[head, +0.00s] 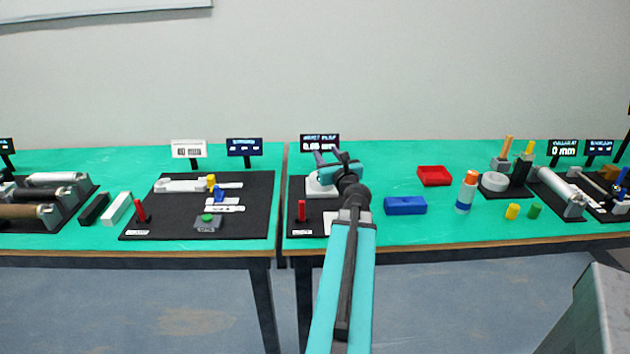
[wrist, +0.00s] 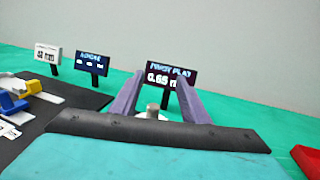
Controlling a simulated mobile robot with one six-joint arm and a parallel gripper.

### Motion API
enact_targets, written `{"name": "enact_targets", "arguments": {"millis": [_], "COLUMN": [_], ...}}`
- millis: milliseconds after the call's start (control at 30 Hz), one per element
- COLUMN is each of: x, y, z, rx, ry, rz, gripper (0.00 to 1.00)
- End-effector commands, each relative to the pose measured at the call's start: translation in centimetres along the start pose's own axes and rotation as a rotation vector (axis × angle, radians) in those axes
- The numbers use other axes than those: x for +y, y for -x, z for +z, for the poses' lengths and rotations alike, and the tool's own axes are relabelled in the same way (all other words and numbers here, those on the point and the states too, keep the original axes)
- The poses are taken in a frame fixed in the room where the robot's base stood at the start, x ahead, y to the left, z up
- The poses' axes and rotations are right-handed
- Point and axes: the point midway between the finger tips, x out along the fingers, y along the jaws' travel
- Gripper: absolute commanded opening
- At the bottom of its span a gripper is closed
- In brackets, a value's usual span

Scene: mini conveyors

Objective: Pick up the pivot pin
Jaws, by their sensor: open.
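My gripper (head: 328,156) is open above the white block (head: 316,189) on the right table's black mat. In the wrist view its two purple fingers (wrist: 160,82) stand apart with nothing held between them. A short grey metal cylinder (wrist: 153,109), which looks like the pivot pin, shows between the fingers, upright on a white round base (wrist: 151,117). The cylinder's lower part is hidden by my gripper's body. I cannot tell whether the fingers reach around it or are short of it. In the head view my gripper hides the cylinder.
A "pivot play" display (head: 319,141) reading 0.65 mm stands behind. A red peg (head: 301,211) stands at the mat's front left. A blue box (head: 405,205) and a red tray (head: 434,176) lie to the right. Another black mat (head: 252,218) with parts is on the left table.

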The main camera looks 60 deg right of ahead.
Motion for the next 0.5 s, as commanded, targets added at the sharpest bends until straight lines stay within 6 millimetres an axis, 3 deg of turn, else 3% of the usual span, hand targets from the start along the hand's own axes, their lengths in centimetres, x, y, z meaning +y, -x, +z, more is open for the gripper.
{"name": "enact_targets", "arguments": {"millis": [500], "x": [0.64], "y": [-0.13], "z": [-0.80], "rx": [0.001], "ry": [-0.001], "rz": [0.008], "gripper": [0.42]}}
